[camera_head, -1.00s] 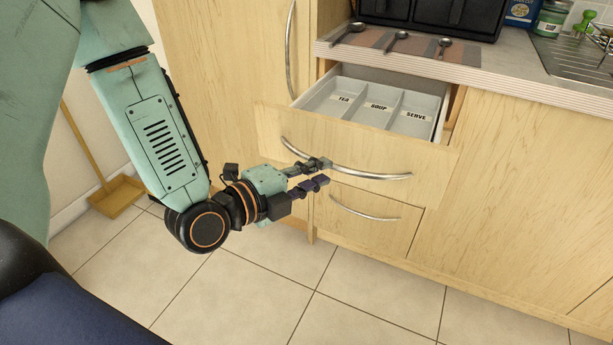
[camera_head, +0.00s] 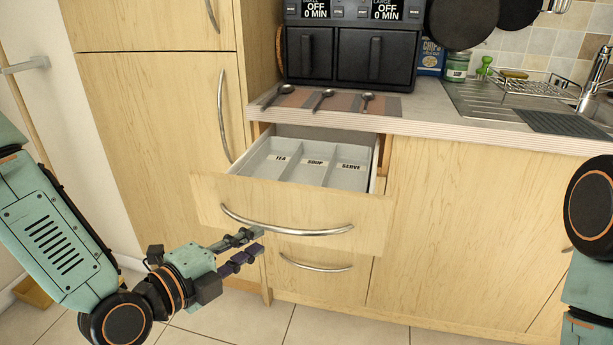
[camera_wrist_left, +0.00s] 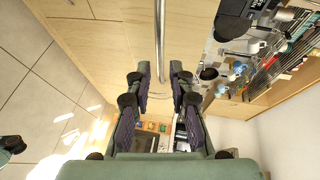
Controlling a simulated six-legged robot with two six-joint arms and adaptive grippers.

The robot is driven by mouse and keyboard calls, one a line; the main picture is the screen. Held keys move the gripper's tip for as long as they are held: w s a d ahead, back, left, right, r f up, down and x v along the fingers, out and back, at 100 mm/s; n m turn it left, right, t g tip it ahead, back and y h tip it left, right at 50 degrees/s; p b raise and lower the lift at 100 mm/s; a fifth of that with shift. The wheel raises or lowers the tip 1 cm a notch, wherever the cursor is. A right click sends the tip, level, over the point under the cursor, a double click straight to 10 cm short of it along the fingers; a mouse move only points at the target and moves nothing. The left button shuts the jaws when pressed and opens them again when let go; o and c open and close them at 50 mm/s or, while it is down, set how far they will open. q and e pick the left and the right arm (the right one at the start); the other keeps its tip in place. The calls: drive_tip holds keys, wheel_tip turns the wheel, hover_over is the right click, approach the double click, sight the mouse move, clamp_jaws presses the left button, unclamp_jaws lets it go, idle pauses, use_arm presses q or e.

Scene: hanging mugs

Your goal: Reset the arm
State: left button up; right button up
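My left gripper (camera_head: 258,242) is in front of the open top drawer (camera_head: 290,213), just below the left half of its curved metal handle (camera_head: 285,228). Its dark fingers are apart and nothing is held. In the left wrist view the fingertips (camera_wrist_left: 160,72) are spread, and a metal handle (camera_wrist_left: 160,35) runs along the gap between them, apart from both fingers. My left arm (camera_head: 55,235) reaches in from the left, bent at the elbow. Part of my right arm (camera_head: 590,215) shows at the right edge; its gripper is out of view.
The drawer holds a grey tray (camera_head: 310,171) labelled TEA, SOUP and SERVE; its visible compartments look empty. Three spoons (camera_head: 322,99) lie on a striped mat on the counter (camera_head: 425,112). A black double-drawer appliance (camera_head: 350,50) stands behind them. A closed lower drawer (camera_head: 315,268) sits underneath.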

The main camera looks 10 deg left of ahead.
use_arm(q)
drive_tip(key=s+a+f+n+g+y, duration=0.1)
drive_tip(key=s+f+n+g+y, duration=0.15)
drive_tip(key=f+n, duration=0.55)
drive_tip(key=s+a+f+n+g+y, duration=0.1)
drive_tip(key=s+f+n+g, duration=0.35)
drive_tip(key=n, duration=0.45)
drive_tip(key=s+f+n+g+y+p, duration=0.1)
drive_tip(key=s+f, duration=0.4)
drive_tip(key=s, duration=0.5)
drive_tip(key=s+a+f+n+g+y+p, duration=0.1)
drive_tip(key=s+f+n+g, duration=0.3)
drive_tip(key=s, duration=0.6)
wheel_tip(320, 180, down, 3)
drive_tip(key=g+y+p, duration=0.1)
drive_tip(key=g, duration=0.1)
drive_tip(key=shift+s+a+r+g, duration=0.15)
drive_tip(key=shift+a+r+g, duration=0.05)
drive_tip(key=shift+a+g, duration=0.1)
